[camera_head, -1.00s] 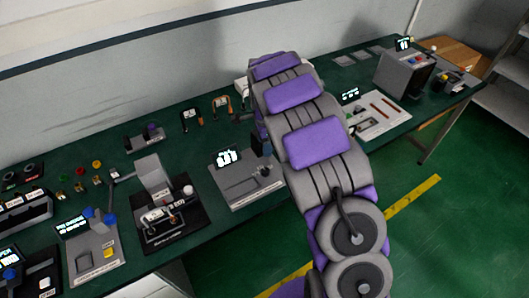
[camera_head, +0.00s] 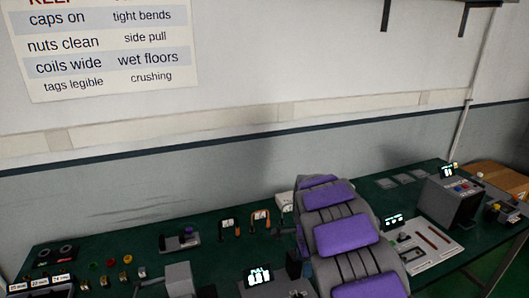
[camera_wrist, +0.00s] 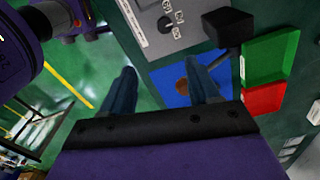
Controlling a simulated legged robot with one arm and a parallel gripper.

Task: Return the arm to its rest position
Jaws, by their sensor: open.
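My arm, grey with purple pads, reaches out over the green workbench (camera_head: 110,241) in the head view. It hides part of the bench, and my gripper is not clearly seen there. In the wrist view my gripper (camera_wrist: 163,88) shows two dark fingers standing well apart, with nothing between them. The gripper is over the bench edge, with green floor beneath the left finger and a blue square (camera_wrist: 180,84) behind the right one.
A green tray (camera_wrist: 270,55) and a red tray (camera_wrist: 264,98) lie right of the fingers. A grey box (camera_head: 452,203) stands on the bench's right. Small devices line the bench, including an orange-handled piece (camera_head: 261,216). A sign (camera_head: 100,45) hangs on the wall.

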